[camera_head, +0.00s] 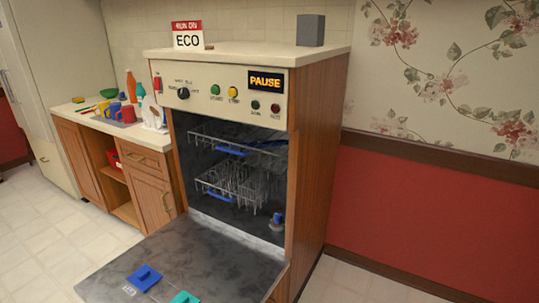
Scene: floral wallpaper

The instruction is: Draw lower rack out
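The dishwasher stands in the middle of the view with its door (207,255) folded down flat to the front. The lower rack (240,187), grey wire with a blue handle (219,196) at its front, sits inside the tub. The upper rack (222,139) is above it, also inside, with a blue handle. Neither gripper shows in the view, so I cannot see how they stand relative to the rack.
A blue piece (145,278) and a teal piece (184,298) lie on the open door. A counter (85,119) with mugs and bottles stands at left. A red wall (430,225) is at right. Tiled floor (55,245) is clear at front left.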

